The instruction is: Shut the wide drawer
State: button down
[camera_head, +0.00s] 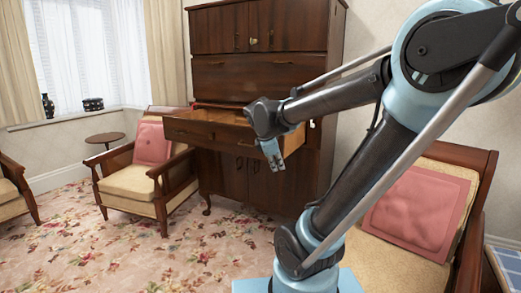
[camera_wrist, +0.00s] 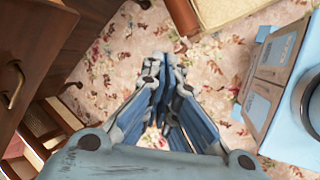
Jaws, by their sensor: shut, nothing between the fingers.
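The wide drawer (camera_head: 208,134) of the dark wooden cabinet (camera_head: 265,78) stands pulled out, and its lighter inside shows from above. My gripper (camera_head: 272,162) hangs fingers down in front of the drawer's right part in the head view, and it hides part of the drawer. I cannot tell whether it touches the drawer. In the wrist view my gripper (camera_wrist: 166,68) is shut and empty over the carpet. Dark wood with a brass handle (camera_wrist: 13,86) is at the left of that view, apart from the fingers.
An armchair with a pink cushion (camera_head: 153,143) stands left of the cabinet. Another armchair with a pink cushion (camera_head: 418,212) is at the right, behind my arm. A small round table (camera_head: 105,138) is by the window. Floral carpet (camera_head: 130,248) lies clear in front.

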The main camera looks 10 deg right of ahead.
jog(key=w+a+r+n+t+h, duration=0.1)
jog(key=w+a+r+n, duration=0.25)
jog(key=w+n, duration=0.25)
jog(key=w+a+r+n+t, duration=0.2)
jog(key=w+a+r+n, duration=0.1)
jog(key=w+a+n, duration=0.3)
jog(key=w+d+f, duration=0.6)
jog(key=w+f, duration=0.1)
jog(key=w, duration=0.3)
jog(key=shift+w+d, duration=0.2)
jog(key=shift+w, duration=0.05)
jog(key=shift+w, duration=0.1)
